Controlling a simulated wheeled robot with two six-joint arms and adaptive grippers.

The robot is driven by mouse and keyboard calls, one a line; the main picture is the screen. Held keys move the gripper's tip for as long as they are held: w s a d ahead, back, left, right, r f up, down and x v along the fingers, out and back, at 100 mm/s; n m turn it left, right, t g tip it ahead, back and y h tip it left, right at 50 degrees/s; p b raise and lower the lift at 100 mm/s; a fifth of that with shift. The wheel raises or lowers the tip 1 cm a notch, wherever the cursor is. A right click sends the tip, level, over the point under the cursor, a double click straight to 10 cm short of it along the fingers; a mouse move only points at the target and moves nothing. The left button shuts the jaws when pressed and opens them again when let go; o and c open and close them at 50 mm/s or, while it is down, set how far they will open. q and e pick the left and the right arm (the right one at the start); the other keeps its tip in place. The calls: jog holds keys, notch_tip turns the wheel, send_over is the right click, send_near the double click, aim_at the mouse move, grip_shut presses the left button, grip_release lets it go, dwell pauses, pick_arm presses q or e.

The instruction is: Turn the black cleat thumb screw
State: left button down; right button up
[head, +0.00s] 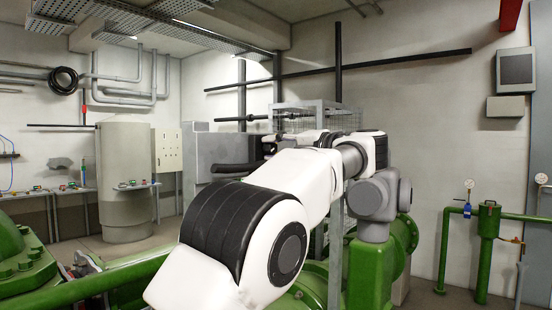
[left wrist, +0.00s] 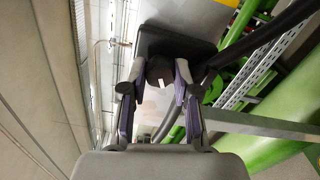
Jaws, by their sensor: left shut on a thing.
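The black thumb screw (left wrist: 160,70) appears as a small dark round knob in the left wrist view, with a pale mark on it. It sits in front of a dark panel with rounded corners (left wrist: 150,41). My left gripper (left wrist: 157,80) has its two fingers on either side of the knob and is shut on it. The fingers cover the knob's sides. In the head view my left arm fills the middle, and I cannot make out the gripper or the screw clearly there. My right gripper is in neither view.
A thick black cable (left wrist: 240,45) runs close to the right of the fingers. A perforated metal tray (left wrist: 262,75) and green pipes lie beyond it. In the head view, a grey cabinet (head: 217,150) stands behind my arm and green pipework (head: 487,250) at the right.

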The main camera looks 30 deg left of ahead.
pick_arm(q)
jog(key=shift+f+n+b, duration=0.1)
jog(key=shift+n+b, duration=0.3)
jog(key=shift+n, duration=0.5)
jog(key=c, duration=0.9)
grip_release()
jog(key=shift+a, duration=0.15)
jog(key=shift+o, duration=0.2)
jog(key=d, duration=1.2)
jog(key=shift+s, duration=0.45)
